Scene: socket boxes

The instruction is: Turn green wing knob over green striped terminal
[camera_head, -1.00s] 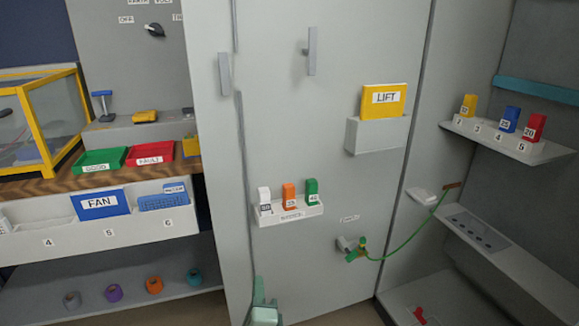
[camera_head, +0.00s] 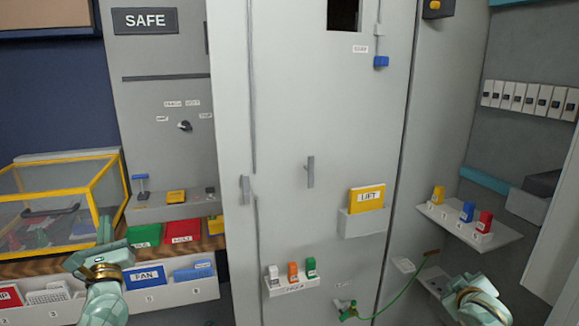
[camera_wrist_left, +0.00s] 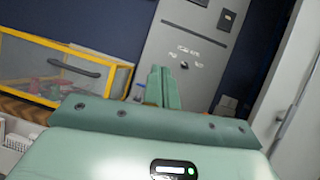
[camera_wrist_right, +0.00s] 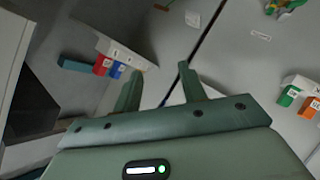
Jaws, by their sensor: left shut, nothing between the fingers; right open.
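A small green piece (camera_head: 347,311), which looks like the green wing knob, sits low on the grey cabinet door with a green cable running right from it. It also shows at the top edge of the right wrist view (camera_wrist_right: 285,4). The stripes of a terminal are too small to make out. My left gripper (camera_head: 105,230) is shut and empty, well left of the knob, in front of the shelf and yellow-framed case. My right gripper (camera_wrist_right: 160,82) is open and empty; in the head view it is at the lower right, right of the knob.
A holder (camera_head: 292,286) with white, orange and green blocks is left of the knob. A yellow LIFT card (camera_head: 367,199) stands in a pocket above. A shelf (camera_head: 480,236) with yellow, blue and red blocks juts from the right wall. The yellow-framed case (camera_head: 60,200) is near my left gripper.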

